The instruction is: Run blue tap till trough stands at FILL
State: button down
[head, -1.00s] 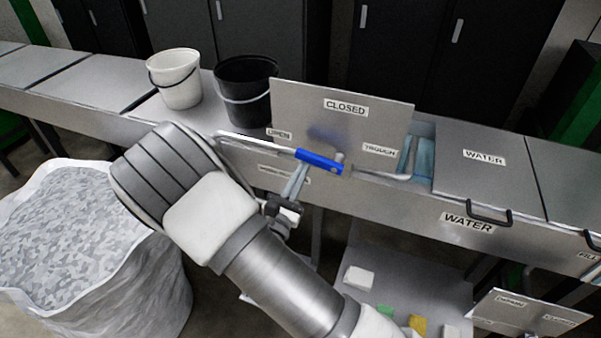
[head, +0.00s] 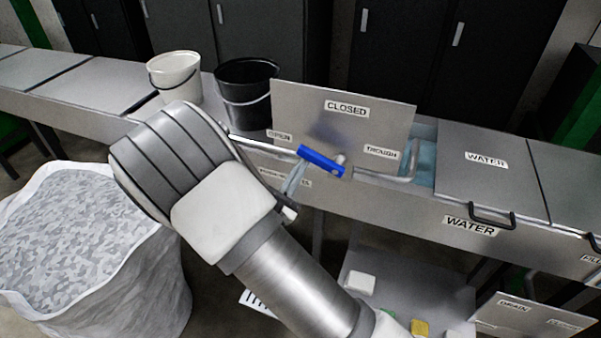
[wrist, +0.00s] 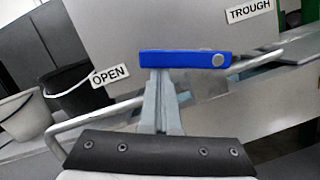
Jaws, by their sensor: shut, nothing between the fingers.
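The blue tap handle (head: 320,161) sits on an upright metal panel (head: 345,112) labelled CLOSED at the top, OPEN at left and TROUGH at right. Its pivot is at its right end, and it slants up to the left, between OPEN and CLOSED. In the wrist view the handle (wrist: 180,59) lies level across the picture. My gripper (wrist: 162,82) is shut and empty, its fingertips right under the handle's left part, touching or nearly so. The trough (head: 427,130) shows bluish water behind the panel's right side; its level cannot be read. A FILL label (head: 592,259) is cut off at the right edge.
White (head: 175,78) and black (head: 243,92) buckets stand left of the panel. A large white sack (head: 80,245) stands at front left.

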aim_at(306, 158)
jog(key=r+m+b, duration=0.1)
jog(key=m, duration=0.1)
jog(key=r+m+g+h+b, duration=0.1)
jog(key=m, duration=0.1)
jog(key=shift+d+r+m, duration=0.1)
jog(key=shift+d+m, duration=0.1)
jog(key=shift+m, duration=0.1)
jog(key=m+b, duration=0.1)
jog(key=r+m+g+b, duration=0.1)
jog(key=m, duration=0.1)
jog(key=shift+s+d+r, duration=0.2)
jog(key=shift+d, duration=0.2)
jog(key=m+b, duration=0.1)
jog(key=b, duration=0.1)
jog(key=d+r+m+b, duration=0.1)
jog(key=m, duration=0.1)
jog(key=r+m+g+b, duration=0.1)
jog(key=b, duration=0.1)
jog(key=shift+s+d+m+b, duration=0.3)
jog(key=shift+d, duration=0.05)
jog(key=m+b, duration=0.1)
jog(key=d+r+m+b, duration=0.1)
jog(key=b, duration=0.1)
jog(key=shift+s+d+r+m+g, duration=0.15)
jog(key=shift+s+m+g, duration=0.1)
jog(key=shift+m+g, duration=0.05)
jog(key=shift+b, duration=0.3)
